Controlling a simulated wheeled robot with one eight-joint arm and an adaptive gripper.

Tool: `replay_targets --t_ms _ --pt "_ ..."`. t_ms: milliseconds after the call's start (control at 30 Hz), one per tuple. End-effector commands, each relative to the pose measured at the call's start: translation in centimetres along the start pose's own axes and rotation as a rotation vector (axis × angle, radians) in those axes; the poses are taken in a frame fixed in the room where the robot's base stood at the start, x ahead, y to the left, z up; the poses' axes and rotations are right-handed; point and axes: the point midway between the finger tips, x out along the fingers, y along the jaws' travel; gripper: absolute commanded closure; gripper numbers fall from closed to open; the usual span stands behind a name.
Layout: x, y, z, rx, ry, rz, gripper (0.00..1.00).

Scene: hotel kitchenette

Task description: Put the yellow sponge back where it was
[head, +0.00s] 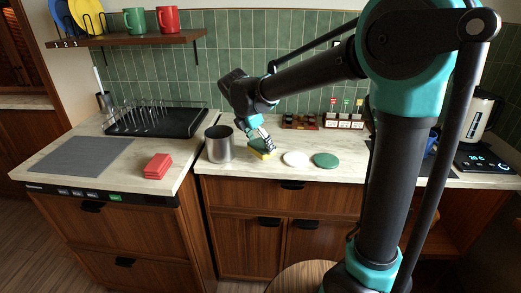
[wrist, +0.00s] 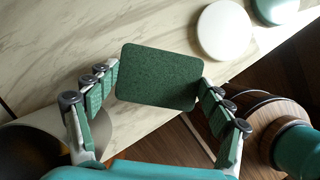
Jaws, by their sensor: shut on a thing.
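The sponge (head: 260,154) shows as a small yellow block under my gripper (head: 264,147) in the head view, low over the light counter right of the metal pot. In the wrist view, its dark green upper face (wrist: 159,77) looks up at the camera. The fingers of my gripper (wrist: 157,88) are closed on its two short ends. I cannot tell whether its underside touches the counter. Its yellow part is hidden in the wrist view.
A metal pot (head: 219,144) stands close left of my gripper. A white disc (head: 296,159) and a green disc (head: 326,160) lie to the right. A dish rack (head: 155,118), grey mat (head: 82,156) and red stack (head: 157,166) are on the left counter.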

Motion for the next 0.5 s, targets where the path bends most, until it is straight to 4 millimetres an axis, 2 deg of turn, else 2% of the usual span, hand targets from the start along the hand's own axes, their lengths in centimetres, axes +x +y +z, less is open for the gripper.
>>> replay_targets --t_ms 100,200,500 --pt "1.6 0.0 -0.7 0.000 0.000 0.000 0.51" --pt "2.3 0.0 -1.0 0.000 0.000 0.000 0.51" --pt "2.5 0.0 -1.0 0.000 0.000 0.000 0.51"
